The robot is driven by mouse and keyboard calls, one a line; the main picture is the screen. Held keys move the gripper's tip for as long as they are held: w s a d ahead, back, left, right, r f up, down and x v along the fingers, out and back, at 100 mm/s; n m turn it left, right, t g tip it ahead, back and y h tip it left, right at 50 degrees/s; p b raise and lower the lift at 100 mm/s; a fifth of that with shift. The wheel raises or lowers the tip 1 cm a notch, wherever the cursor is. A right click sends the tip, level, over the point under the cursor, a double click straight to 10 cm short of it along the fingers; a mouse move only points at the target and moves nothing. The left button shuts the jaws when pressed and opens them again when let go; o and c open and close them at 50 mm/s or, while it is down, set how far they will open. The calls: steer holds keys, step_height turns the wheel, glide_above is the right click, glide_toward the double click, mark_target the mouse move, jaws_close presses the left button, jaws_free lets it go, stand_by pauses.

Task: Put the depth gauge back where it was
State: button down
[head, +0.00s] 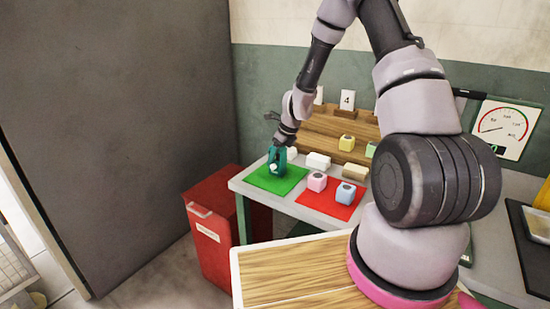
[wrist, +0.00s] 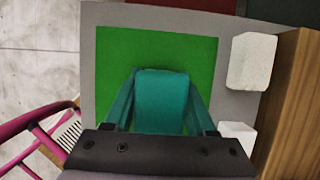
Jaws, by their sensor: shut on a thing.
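My gripper (head: 277,167) points down over the green mat (head: 290,184) at the left end of the bench. It is shut on a teal block (wrist: 162,98), which sits between its two teal fingers in the wrist view. In the head view the teal block shows a small pale spot on its side. It is on or just above the mat; I cannot tell which. No marking shows that confirms it as the depth gauge. The green mat (wrist: 112,60) otherwise looks bare in the wrist view.
A red mat (head: 318,203) holds a pink cube (head: 317,181) and a light blue cube (head: 346,193). White blocks (head: 318,161) and a beige block (head: 355,172) lie behind, before a wooden rack (head: 322,125) with a yellow cube (head: 347,142). A red bin (head: 212,225) stands left.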

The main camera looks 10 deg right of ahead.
steer(key=shift+f, duration=0.15)
steer(key=shift+c, duration=1.1)
jaws_free()
